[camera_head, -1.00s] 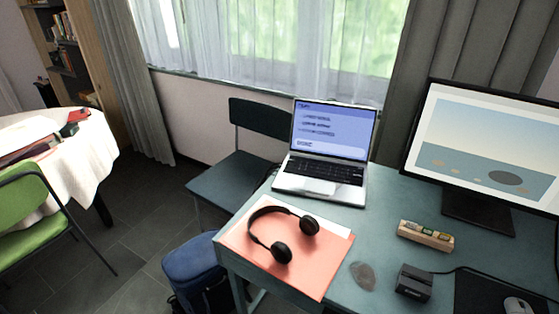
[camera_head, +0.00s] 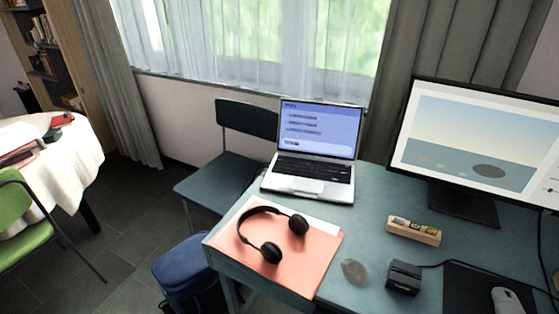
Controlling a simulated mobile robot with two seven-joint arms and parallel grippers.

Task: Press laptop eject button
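An open silver laptop (camera_head: 312,155) stands at the back left of the teal desk (camera_head: 365,210). Its screen (camera_head: 320,128) is lit blue with lines of text, too blurred to read, and a white box near the bottom. Its dark keyboard (camera_head: 313,169) and touchpad face the front. I cannot make out an eject button. Neither of my grippers shows in the head view.
Black headphones (camera_head: 270,252) lie on a pink folder (camera_head: 300,270) in front of the laptop. A monitor (camera_head: 475,150), a wooden block (camera_head: 413,231), a small black device (camera_head: 404,278) and a mouse (camera_head: 507,301) are to the right. A dark chair (camera_head: 232,172) stands left of the desk.

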